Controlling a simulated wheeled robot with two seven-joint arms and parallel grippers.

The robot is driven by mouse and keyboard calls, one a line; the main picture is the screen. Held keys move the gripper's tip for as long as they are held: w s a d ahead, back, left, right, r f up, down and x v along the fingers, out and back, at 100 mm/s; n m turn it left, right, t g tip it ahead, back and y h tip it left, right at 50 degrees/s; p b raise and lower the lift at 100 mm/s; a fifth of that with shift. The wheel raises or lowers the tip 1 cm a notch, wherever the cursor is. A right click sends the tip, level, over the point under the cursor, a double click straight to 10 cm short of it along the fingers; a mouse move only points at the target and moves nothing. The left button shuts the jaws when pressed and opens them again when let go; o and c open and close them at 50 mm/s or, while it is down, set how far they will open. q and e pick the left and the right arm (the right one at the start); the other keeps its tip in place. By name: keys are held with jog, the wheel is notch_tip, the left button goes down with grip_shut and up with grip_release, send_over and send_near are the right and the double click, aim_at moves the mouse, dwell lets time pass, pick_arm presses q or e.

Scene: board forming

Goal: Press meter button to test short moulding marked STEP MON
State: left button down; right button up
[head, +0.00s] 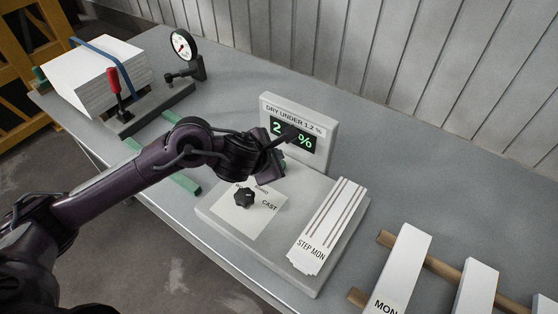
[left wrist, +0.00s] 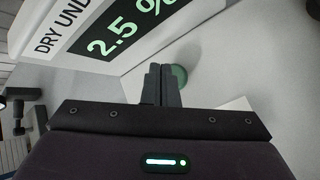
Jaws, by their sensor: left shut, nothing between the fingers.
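The meter (head: 220,216) is a grey base with an upright display panel (head: 327,103) headed "DRY UNDER 1.2 %". Its green digits read 2.5 % in the left wrist view (left wrist: 126,27). The white short moulding marked STEP MON (head: 327,222) lies flat on the right part of the base. My left gripper (head: 268,178) is over the base, in front of the display. In the left wrist view its fingers (left wrist: 162,84) are shut and empty, with the round green button (left wrist: 181,76) at their tips. Whether they touch is unclear. My arm hides the button in the head view.
A black knob (head: 244,197) sits on a white label reading CAST, left of the moulding. More white mouldings (head: 403,262) lie across wooden rods (head: 442,269) at the lower right. A strapped white stack (head: 92,79), a red-handled clamp (head: 114,83) and a dial gauge (head: 182,45) stand at the left.

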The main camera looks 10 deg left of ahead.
pick_arm(q)
notch_tip(320, 180, up, 5)
jog(key=p, duration=0.4)
dwell(0.5)
jog(key=shift+s+f, duration=0.1)
dwell(0.5)
